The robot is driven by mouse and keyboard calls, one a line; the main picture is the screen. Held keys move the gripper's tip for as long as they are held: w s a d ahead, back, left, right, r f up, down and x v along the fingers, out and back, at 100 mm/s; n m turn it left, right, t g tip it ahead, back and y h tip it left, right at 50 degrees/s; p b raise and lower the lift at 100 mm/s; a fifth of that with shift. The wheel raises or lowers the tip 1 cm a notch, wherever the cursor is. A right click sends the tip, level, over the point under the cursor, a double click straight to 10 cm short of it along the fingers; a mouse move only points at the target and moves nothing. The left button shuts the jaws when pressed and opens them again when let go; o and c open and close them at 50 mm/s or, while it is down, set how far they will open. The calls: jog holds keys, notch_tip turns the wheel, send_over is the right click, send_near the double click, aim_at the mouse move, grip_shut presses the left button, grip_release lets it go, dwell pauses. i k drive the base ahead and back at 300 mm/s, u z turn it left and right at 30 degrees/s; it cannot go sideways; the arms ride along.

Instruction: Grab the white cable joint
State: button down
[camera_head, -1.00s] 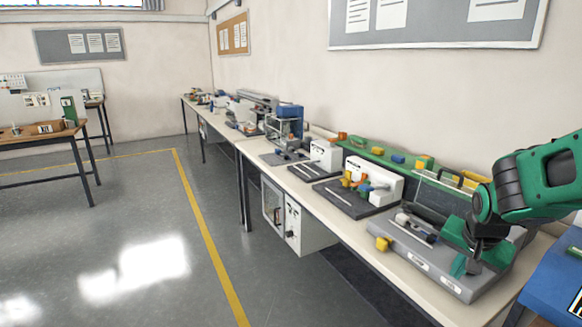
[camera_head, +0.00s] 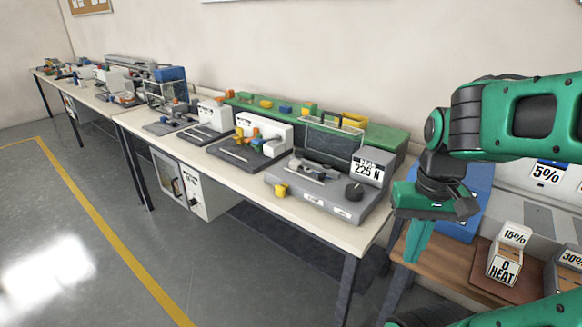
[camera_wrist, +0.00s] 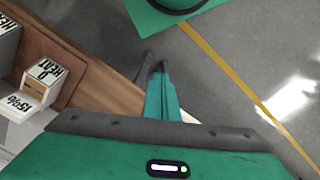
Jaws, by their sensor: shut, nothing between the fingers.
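My gripper (camera_head: 416,248) hangs at the right of the head view, fingers pointing down, in front of the gap between the long bench and the wooden table. It is shut and empty. In the wrist view its green fingers (camera_wrist: 161,90) lie together, with the floor and a table edge beyond. I cannot make out a white cable joint for certain. A grey tester (camera_head: 325,203) on the bench's near end carries a pale rod-like part (camera_head: 305,174) and a "225 N" display (camera_head: 369,168). The gripper is to the right of the tester and apart from it.
A wooden table (camera_head: 462,272) at right holds a "0 HEAT" block (camera_head: 503,265) and other percent-marked blocks, with a blue piece (camera_head: 463,207) behind. The long bench (camera_head: 225,163) carries several devices and a green rail (camera_head: 385,136). The floor (camera_head: 60,240) at left is open.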

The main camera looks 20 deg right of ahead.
aim_at(296, 165)
jog(key=z, duration=0.1)
jog(key=k, duration=0.35)
jog(key=u, duration=0.7)
jog(key=i, duration=1.3)
jog(key=z, duration=0.45)
